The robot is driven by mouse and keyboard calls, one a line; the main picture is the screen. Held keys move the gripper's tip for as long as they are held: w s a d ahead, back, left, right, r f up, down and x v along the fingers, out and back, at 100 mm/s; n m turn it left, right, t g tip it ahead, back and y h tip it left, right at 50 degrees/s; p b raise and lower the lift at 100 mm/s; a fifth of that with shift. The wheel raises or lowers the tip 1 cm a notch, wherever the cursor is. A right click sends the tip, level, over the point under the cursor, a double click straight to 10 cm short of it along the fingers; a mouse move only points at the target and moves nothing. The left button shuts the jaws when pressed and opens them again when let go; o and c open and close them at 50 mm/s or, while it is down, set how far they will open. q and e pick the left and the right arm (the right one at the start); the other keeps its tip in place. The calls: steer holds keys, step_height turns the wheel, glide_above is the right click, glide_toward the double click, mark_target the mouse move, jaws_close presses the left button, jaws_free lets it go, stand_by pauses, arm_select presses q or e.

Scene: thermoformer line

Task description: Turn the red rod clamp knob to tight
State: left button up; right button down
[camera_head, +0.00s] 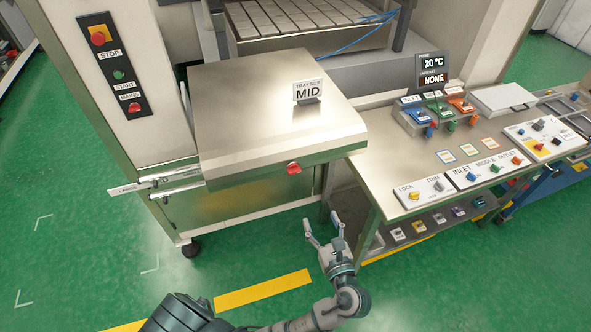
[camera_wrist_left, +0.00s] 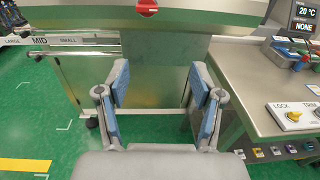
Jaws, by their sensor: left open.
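The red rod clamp knob (camera_head: 293,168) sits on the front edge of the steel drawer-like tray table (camera_head: 240,115), below the "MID" sign. It also shows in the left wrist view (camera_wrist_left: 147,8) at the top, ahead of and above my fingers. My left gripper (camera_head: 322,232) is open and empty, below and slightly right of the knob and apart from it. In the left wrist view its two blue-padded fingers (camera_wrist_left: 158,100) stand wide apart with nothing between them. The knob's exact pointer direction is too small to tell. My right gripper is not in view.
A steel bench (camera_head: 390,170) with LOCK, TRIM, INLET, MIDDLE and OUTLET knobs stands right of my gripper. The rod (camera_head: 160,181) with size labels sticks out left of the table. A stop/start panel (camera_head: 110,63) is at upper left. The green floor in front is clear.

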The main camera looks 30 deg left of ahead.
arm_select(q)
step_height(320, 180, up, 2)
steer(key=s, duration=0.2)
steer(key=y+p, duration=0.1)
steer(key=p, duration=0.1)
glide_toward(295, 172)
steer(key=w+d+x, duration=0.1)
steer(key=x, duration=0.2)
steer(key=shift+n+g, duration=0.3)
steer(key=shift+g, duration=0.1)
steer(key=x, duration=0.4)
steer(key=s+a+x, duration=0.1)
steer(key=x, duration=0.1)
steer(key=shift+w+a, duration=0.2)
steer(key=shift+a, duration=0.05)
steer(key=shift+w+a, duration=0.2)
steer(key=shift+d, duration=0.5)
steer(key=shift+c, duration=0.7)
steer(key=shift+s+d+r, duration=0.1)
steer(key=shift+d, duration=0.05)
steer(key=c, duration=0.8)
steer(key=shift+s, duration=0.1)
steer(key=shift+c, duration=1)
steer(key=shift+a, duration=0.3)
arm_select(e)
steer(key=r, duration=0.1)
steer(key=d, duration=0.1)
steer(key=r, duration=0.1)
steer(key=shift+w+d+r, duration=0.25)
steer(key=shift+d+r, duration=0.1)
